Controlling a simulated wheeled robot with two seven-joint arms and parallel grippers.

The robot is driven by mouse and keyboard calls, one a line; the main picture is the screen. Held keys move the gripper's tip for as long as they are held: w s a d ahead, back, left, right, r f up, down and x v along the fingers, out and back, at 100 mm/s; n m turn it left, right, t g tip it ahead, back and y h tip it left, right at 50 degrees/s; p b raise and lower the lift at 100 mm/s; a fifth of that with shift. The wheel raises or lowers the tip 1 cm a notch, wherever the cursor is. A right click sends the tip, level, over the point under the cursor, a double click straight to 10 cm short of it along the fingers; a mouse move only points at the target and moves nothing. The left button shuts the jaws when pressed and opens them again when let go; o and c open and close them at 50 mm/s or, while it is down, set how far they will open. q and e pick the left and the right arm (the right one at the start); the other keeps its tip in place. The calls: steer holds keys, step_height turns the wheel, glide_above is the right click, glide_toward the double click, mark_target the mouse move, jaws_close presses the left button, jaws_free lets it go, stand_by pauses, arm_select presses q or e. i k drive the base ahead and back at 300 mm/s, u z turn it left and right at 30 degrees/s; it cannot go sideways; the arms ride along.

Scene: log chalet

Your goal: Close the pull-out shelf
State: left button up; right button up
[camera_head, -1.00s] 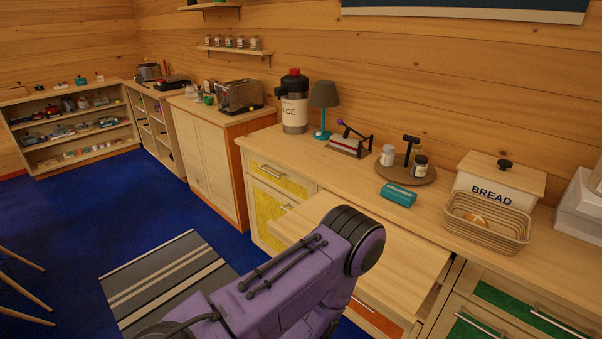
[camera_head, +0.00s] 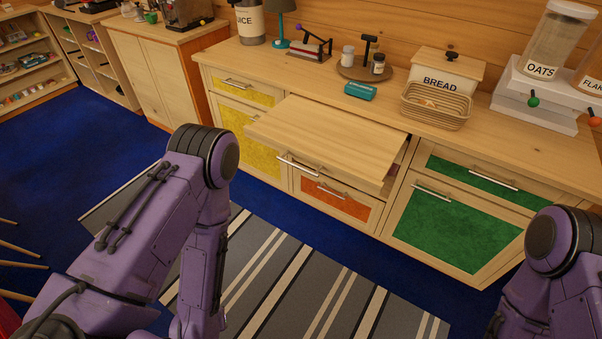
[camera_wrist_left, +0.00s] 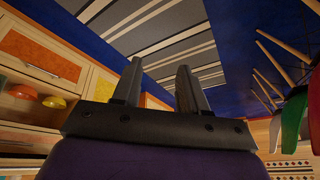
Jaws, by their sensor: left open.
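The pull-out shelf (camera_head: 325,135) is a flat pale wood board. It sticks out from under the worktop (camera_head: 290,67), above the drawer with the orange panel (camera_head: 335,200). A metal handle (camera_head: 298,166) shows at its front edge; I cannot tell whether it belongs to the shelf or to the front below. My left arm stands in front and to the left of the shelf, and its gripper is out of the head view. In the left wrist view my left gripper (camera_wrist_left: 156,78) is open and empty, with floor and rug beyond its fingers. My right gripper is out of view; only my right arm shows.
Yellow-panelled fronts (camera_head: 248,135) are left of the shelf and green-panelled fronts (camera_head: 452,230) right of it. A bread bin (camera_head: 445,80), a basket (camera_head: 436,110) and a teal box (camera_head: 360,91) stand on the worktop. A striped rug (camera_head: 290,285) covers the floor in front.

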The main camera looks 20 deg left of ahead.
mark_target(359, 150)
steer(key=u, duration=0.55)
steer(key=i, duration=0.45)
steer(key=z, duration=0.1)
steer(key=k, duration=0.45)
steer(key=u, duration=0.7)
steer(key=i, duration=1.2)
steer(key=z, duration=0.5)
